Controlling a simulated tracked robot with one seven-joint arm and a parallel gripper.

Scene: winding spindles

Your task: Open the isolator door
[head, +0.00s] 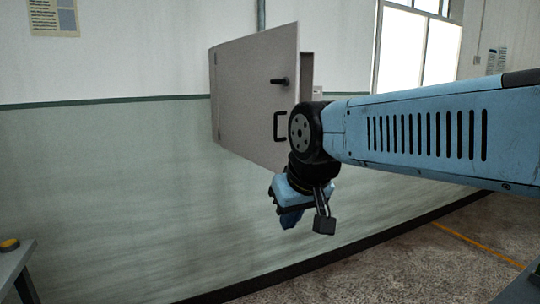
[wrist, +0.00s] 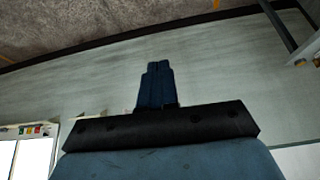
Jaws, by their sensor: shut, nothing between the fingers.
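The isolator is a grey box on the wall, and its door (head: 250,95) stands partly open. The door's left edge is at the box and its right edge swings out toward me. A strip of the box (head: 306,75) shows behind that right edge. The door has a black knob (head: 280,81) and a black pull handle (head: 279,126) below it. My gripper (head: 291,220) is below the door's lower right corner, apart from the handle, pointing down. In the wrist view its fingers (wrist: 155,66) are together and empty. My arm covers part of the door's right side.
A bench corner with a yellow-topped button (head: 9,244) is at the lower left. Windows (head: 425,45) are at the back right. Open floor (head: 400,255) with a yellow line lies at the right.

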